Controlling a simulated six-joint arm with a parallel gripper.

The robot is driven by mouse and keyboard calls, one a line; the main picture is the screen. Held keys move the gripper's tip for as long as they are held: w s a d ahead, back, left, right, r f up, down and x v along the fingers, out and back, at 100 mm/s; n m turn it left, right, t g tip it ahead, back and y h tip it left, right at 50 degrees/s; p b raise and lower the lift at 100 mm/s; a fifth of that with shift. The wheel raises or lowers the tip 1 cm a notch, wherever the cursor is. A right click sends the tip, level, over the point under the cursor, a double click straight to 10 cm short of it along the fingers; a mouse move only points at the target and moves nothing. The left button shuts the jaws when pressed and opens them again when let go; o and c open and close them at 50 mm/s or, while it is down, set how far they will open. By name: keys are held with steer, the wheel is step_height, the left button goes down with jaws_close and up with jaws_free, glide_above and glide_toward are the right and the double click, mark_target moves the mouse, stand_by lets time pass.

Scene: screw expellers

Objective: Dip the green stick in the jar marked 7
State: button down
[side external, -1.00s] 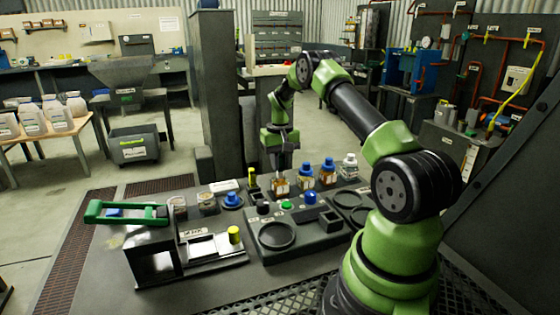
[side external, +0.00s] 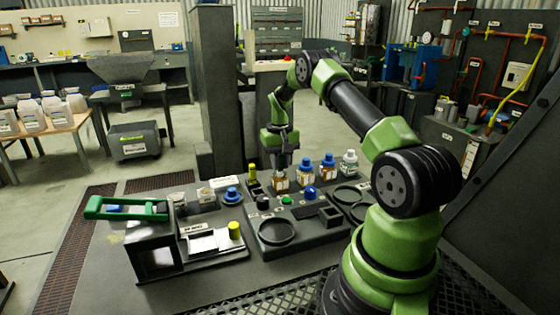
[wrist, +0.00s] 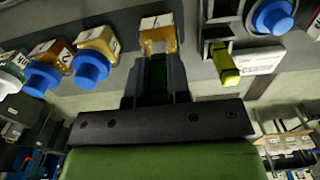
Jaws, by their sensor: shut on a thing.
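My gripper (wrist: 157,78) points at an uncapped jar with amber contents (wrist: 157,40). A dark green strip, the green stick (wrist: 157,72), shows between its closed fingers, its far end hidden toward the jar. In the side external view, my gripper (side external: 282,158) is directly above that jar (side external: 280,183). How deep the stick reaches cannot be seen. Two amber jars with blue caps (side external: 305,174) (side external: 327,169) and a white-capped jar (side external: 349,163) stand to its right.
A yellow-topped stick (side external: 252,170) stands in a holder close left of the gripper. A loose blue cap (side external: 231,195) lies further left. A black station with round recesses (side external: 277,235) is in front. A press with a green handle (side external: 126,209) stands at the front left.

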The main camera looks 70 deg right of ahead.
steer(key=shift+f, duration=0.25)
steer(key=shift+f, duration=0.45)
stand_by(1.3)
steer(key=shift+r, duration=1.95)
steer(key=shift+r, duration=2.55)
steer(key=shift+a, duration=0.1)
